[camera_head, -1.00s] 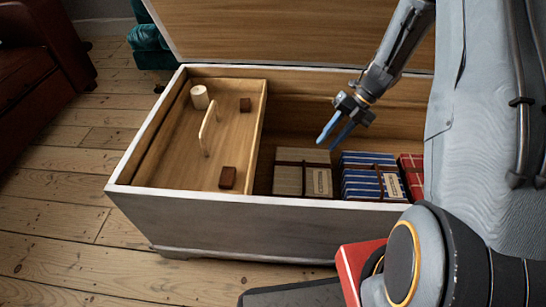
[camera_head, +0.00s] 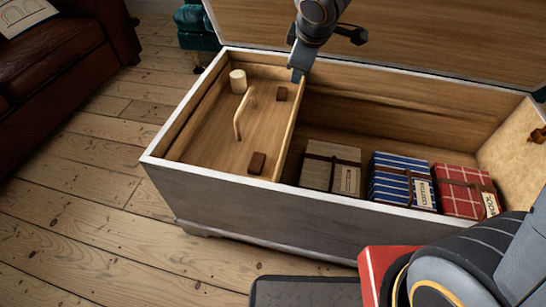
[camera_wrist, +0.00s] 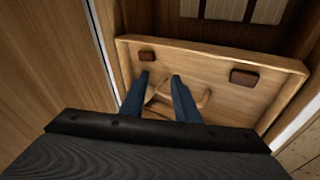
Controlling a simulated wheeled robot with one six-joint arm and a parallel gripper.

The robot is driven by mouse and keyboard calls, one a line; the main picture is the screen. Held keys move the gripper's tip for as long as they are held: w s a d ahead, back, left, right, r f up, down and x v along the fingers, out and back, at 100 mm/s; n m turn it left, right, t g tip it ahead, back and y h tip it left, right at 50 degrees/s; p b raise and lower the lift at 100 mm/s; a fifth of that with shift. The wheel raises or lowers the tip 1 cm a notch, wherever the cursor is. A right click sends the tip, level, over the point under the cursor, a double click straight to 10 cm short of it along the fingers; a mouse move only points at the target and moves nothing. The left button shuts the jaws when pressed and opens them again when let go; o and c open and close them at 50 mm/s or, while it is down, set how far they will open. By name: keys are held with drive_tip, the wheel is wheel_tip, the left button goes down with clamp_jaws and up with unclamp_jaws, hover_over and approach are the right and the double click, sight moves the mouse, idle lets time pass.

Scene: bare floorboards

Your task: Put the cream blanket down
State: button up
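The cream blanket (camera_head: 318,172) lies folded, with a dark strap and label, on the floor of the open wooden chest (camera_head: 250,195), just right of the tray. Part of it shows at the top of the wrist view (camera_wrist: 228,8). My gripper (camera_head: 297,75) is above the chest, near the tray's back right corner, apart from the blanket. In the wrist view my gripper (camera_wrist: 159,75) has its two blue fingers spread, with nothing held between them. The tray's handle (camera_wrist: 190,100) shows below and beyond the fingers; contact cannot be told.
The wooden tray (camera_head: 215,150) fills the chest's left end, holding a white cylinder (camera_head: 238,81) and two brown blocks. A blue striped blanket (camera_head: 390,180) and a red checked blanket (camera_head: 465,192) lie right of the cream one. The raised lid (camera_head: 380,35) stands behind.

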drive_tip(key=s+a+m+g, duration=0.2)
drive_tip(key=s+m+g, duration=0.1)
drive_tip(key=s, duration=1.1)
drive_tip(key=s+a+m+g, duration=0.3)
drive_tip(key=s+m, duration=0.2)
drive_tip(key=s, duration=1)
drive_tip(key=shift+s+a+r+g, duration=0.2)
drive_tip(key=shift+s+r+g, duration=0.05)
drive_tip(key=shift+s+g, duration=0.05)
drive_tip(key=d+r+m+p, duration=0.3)
drive_tip(key=d+r+p, duration=0.7)
drive_tip(key=r+p, duration=0.3)
drive_tip(key=d+r+m+h+p, duration=0.1)
drive_tip(key=d+r+m+p, duration=0.2)
drive_tip(key=d+r+p, duration=0.7)
wheel_tip(320, 180, up, 3)
drive_tip(key=p, duration=0.9)
drive_tip(key=shift+d+r, duration=0.15)
drive_tip(key=shift+d, duration=0.2)
